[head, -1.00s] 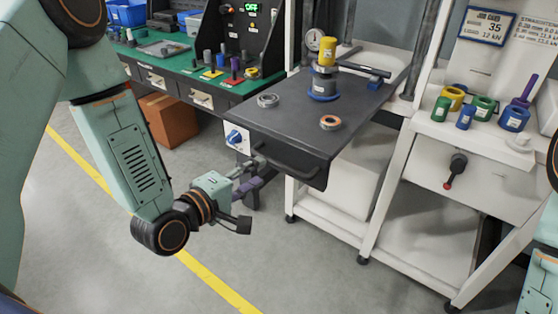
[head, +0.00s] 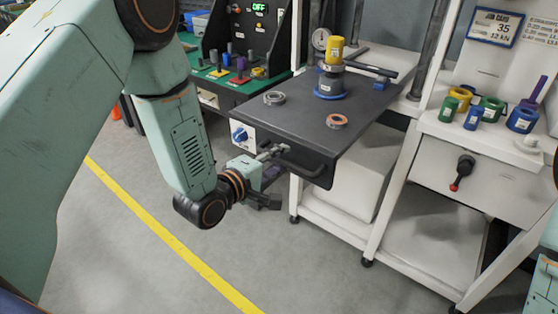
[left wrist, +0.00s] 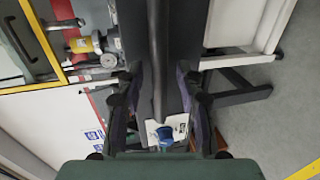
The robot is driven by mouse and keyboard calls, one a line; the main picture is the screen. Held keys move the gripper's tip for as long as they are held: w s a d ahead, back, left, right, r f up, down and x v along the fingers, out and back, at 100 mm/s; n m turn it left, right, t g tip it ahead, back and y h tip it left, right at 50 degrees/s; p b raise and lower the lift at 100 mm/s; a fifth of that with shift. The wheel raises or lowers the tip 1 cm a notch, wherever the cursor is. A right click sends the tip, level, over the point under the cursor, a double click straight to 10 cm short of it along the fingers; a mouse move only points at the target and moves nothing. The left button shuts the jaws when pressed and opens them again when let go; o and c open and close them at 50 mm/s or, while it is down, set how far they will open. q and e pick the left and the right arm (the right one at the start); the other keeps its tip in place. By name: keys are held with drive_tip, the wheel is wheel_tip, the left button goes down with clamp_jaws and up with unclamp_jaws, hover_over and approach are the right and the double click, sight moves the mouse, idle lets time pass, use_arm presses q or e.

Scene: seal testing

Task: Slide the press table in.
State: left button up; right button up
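The press table (head: 310,128) is a dark grey slab pulled out toward me from the white press frame. Its front has a black bar handle (head: 300,168) and a white plate with a blue knob (head: 240,135). The knob also shows in the left wrist view (left wrist: 165,134). My left gripper (head: 274,172) is at the handle's left part, fingers apart. In the left wrist view, a dark bar (left wrist: 162,60), apparently the handle, runs between the fingers with gaps seemingly on both sides; contact cannot be told. My right gripper is out of view.
On the table stand a yellow-topped cylinder (head: 335,50) on a blue-based block and two rings (head: 337,121). A white bench (head: 490,140) with coloured rings and a red-tipped lever (head: 461,175) is at right. A green bench (head: 235,82) stands behind. Floor at left is clear.

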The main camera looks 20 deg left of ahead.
use_arm(q)
drive_tip(key=shift+w+d+f, duration=0.1)
drive_tip(key=shift+w+d, duration=0.05)
drive_tip(key=shift+w, duration=0.1)
drive_tip(key=shift+s, duration=0.1)
drive_tip(key=c, duration=0.5)
clamp_jaws()
